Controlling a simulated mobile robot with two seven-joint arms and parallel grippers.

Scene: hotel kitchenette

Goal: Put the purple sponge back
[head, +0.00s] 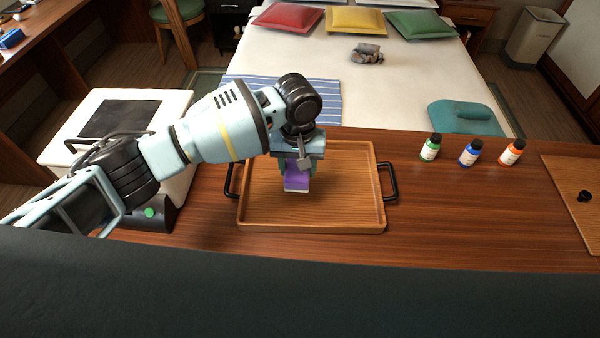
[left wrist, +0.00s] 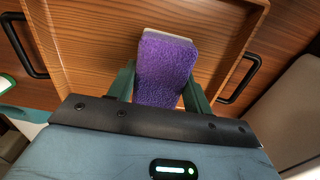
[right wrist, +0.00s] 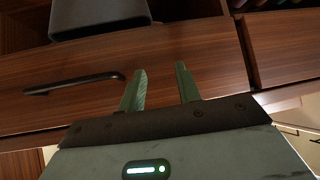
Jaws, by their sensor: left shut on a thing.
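The purple sponge (head: 297,181) has a pale layer along one edge and is at the wooden tray in the head view. My left gripper (head: 298,170) is over the tray, pointing down, shut on the sponge. The left wrist view shows the sponge (left wrist: 165,70) between the two green fingers. I cannot tell whether the sponge touches the tray floor. The wooden tray (head: 350,210) has a black handle at each side. My right gripper (right wrist: 160,85) is open and empty in the right wrist view, in front of a wooden drawer front with a dark handle.
Three small bottles, green (head: 430,148), blue (head: 470,153) and orange (head: 511,153), stand on the counter right of the tray. A wooden board with a black knob (head: 584,196) lies at the far right. A white appliance (head: 170,110) is at left. The counter between tray and bottles is clear.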

